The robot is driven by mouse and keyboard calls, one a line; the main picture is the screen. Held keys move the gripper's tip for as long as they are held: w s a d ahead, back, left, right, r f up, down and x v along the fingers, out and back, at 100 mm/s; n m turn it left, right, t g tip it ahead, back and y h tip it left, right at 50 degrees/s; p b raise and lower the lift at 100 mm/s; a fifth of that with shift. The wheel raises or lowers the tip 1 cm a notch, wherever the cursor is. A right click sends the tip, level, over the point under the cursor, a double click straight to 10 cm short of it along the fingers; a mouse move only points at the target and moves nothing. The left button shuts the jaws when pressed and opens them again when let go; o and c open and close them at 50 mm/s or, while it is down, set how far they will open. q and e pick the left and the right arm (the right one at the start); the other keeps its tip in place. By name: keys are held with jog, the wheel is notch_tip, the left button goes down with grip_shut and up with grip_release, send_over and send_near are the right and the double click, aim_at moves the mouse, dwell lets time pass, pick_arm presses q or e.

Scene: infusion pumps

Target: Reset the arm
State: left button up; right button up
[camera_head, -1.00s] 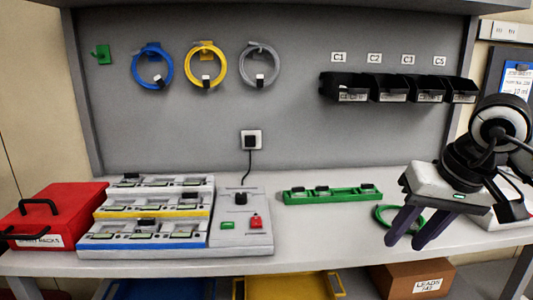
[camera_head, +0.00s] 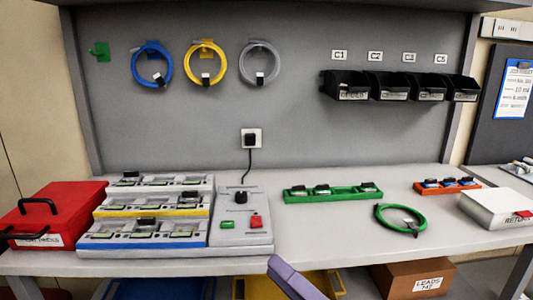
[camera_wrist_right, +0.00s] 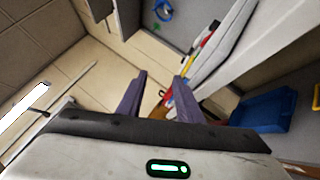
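My right gripper (camera_head: 288,278) shows at the bottom middle of the head view, in front of the bench's front edge. Only a purple finger is visible there. In the right wrist view both purple fingers of the right gripper (camera_wrist_right: 160,80) stand apart with nothing between them, so it is open and empty. Most of the right arm is outside the head view. My left gripper is not in view.
The bench (camera_head: 330,235) carries a red case (camera_head: 75,208), a pump rack (camera_head: 150,240), a green cable coil (camera_head: 383,222), a green holder (camera_head: 300,196), an orange holder (camera_head: 425,189) and a white box (camera_head: 490,207). A blue bin (camera_wrist_right: 258,112) shows in the wrist view.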

jog(key=d+f+m+t+h, duration=0.1)
jog(key=d+f+m+h, duration=0.25)
jog(key=f+m, duration=0.3)
jog(key=d+f+m+t+h, duration=0.2)
jog(key=d+f+m+h, duration=0.1)
jog(key=f+m+h, duration=0.4)
jog(key=s+d+f+m+g+h, duration=0.1)
jog(key=s+d+f+m+g, duration=0.1)
jog(key=s+f+m, duration=0.2)
jog(key=s+d+f+m+g+h, duration=0.2)
jog(key=s+f+m, duration=0.2)
jog(key=f+m, duration=0.3)
notch_tip(320, 180, down, 4)
jog(key=shift+s+d+r+m+g, duration=0.2)
jog(key=shift+s+d+m+g, duration=0.1)
jog(key=shift+d+m, duration=0.1)
jog(key=shift+o, duration=0.4)
jog(key=s+d+f+m+g+h, duration=0.1)
jog(key=s+f+m+g, duration=0.2)
jog(key=s+f+m, duration=0.2)
jog(key=s+f, duration=0.3)
jog(key=s, duration=0.2)
jog(key=shift+d+g, duration=0.2)
jog(key=shift+g, duration=0.2)
jog(key=shift+f, duration=0.1)
jog(key=shift+c, duration=0.6)
jog(key=shift+w+a, duration=0.1)
jog(key=shift+a, duration=0.05)
